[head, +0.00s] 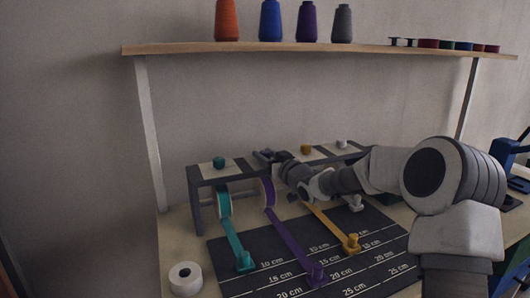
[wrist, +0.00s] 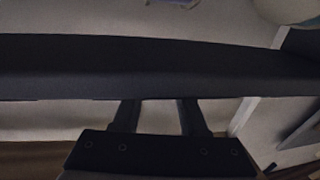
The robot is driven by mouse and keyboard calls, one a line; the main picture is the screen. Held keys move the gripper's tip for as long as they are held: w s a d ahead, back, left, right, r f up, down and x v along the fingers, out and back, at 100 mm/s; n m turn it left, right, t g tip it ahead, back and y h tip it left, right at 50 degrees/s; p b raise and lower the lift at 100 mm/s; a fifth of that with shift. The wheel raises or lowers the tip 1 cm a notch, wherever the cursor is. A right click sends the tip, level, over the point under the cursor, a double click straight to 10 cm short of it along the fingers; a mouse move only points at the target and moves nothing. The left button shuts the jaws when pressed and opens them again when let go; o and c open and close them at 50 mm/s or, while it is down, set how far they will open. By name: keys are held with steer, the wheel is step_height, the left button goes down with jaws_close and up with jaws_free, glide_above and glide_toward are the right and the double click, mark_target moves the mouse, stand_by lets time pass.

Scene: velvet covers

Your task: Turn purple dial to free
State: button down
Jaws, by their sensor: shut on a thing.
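A dark rack (head: 195,205) carries a row of dials on light plates. My gripper (head: 262,156) is at the rack's top, above the purple spool (head: 267,192), shut on the purple dial. The gripper covers the dial, so its pointing direction is hidden. A purple ribbon (head: 290,240) runs from the spool to a purple tab (head: 316,275) on the mat. In the wrist view my two fingers (wrist: 160,102) meet a wide dark band, and the dial cannot be made out there.
A teal dial (head: 219,162), a yellow dial (head: 306,149) and a white dial (head: 342,143) stand along the rack. Teal and yellow ribbons lie on the marked mat (head: 235,285). A white roll (head: 185,279) stands front left. A shelf (head: 180,48) with thread cones hangs above.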

steer(key=shift+c, duration=2.2)
jaws_free()
steer(key=p+v, duration=0.2)
steer(key=v, duration=1.5)
steer(key=shift+s+p, duration=0.2)
steer(key=shift+p, duration=0.15)
steer(key=shift+d+f, duration=0.1)
steer(key=shift+d, duration=0.05)
